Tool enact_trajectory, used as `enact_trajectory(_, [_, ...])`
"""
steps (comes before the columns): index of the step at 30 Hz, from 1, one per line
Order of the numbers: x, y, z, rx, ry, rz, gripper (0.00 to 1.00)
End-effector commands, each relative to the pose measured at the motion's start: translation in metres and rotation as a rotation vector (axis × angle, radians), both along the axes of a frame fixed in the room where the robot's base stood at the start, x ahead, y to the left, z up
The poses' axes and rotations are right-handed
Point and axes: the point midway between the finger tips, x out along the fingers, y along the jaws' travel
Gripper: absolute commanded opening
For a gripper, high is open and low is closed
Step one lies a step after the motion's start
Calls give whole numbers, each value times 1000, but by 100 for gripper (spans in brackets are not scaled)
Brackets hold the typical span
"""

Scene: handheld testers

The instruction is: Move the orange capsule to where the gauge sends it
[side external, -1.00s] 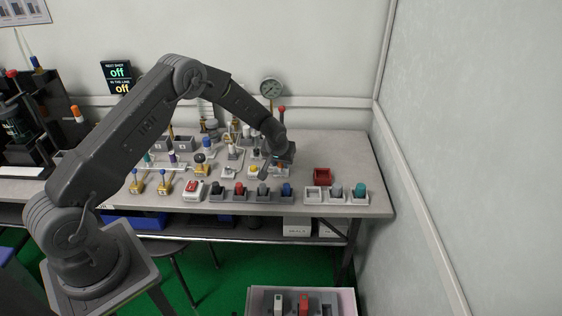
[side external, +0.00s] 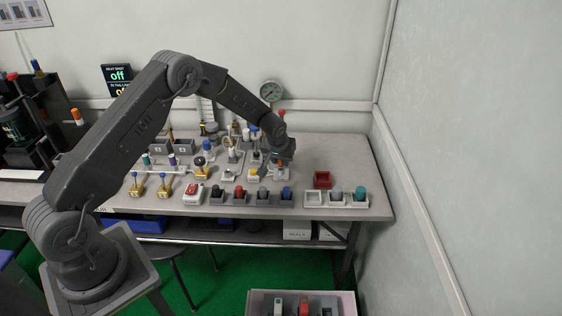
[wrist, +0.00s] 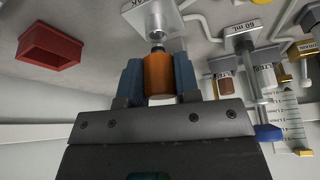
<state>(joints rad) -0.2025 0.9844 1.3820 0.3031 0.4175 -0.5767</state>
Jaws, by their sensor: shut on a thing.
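The orange capsule (wrist: 159,76) sits between the two blue-grey fingers of my gripper (wrist: 160,78) in the wrist view, and the gripper is shut on it. A metal stem shows just past the capsule, in front of a white plate (wrist: 150,15) with partly hidden lettering. I cannot tell whether the capsule touches the stem. In the side view my gripper (side external: 279,158) is low over the right-middle of the bench, and the capsule is mostly hidden there. The round gauge (side external: 271,91) is on the back wall behind the arm; its needle is too small to read.
A red open tray (side external: 323,179) is right of the gripper and also shows in the wrist view (wrist: 50,47). White trays (side external: 313,199), two holding grey and teal pieces, line the front right. Small stands and buttons crowd the left. The bench's far right is clear.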

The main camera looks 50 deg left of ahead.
Motion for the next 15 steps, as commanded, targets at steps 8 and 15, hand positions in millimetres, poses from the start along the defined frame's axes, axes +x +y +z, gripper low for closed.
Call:
enact_trajectory(8, [0,0,11,0,-1,0,0])
enact_trajectory(15, [0,0,20,0,0,0,0])
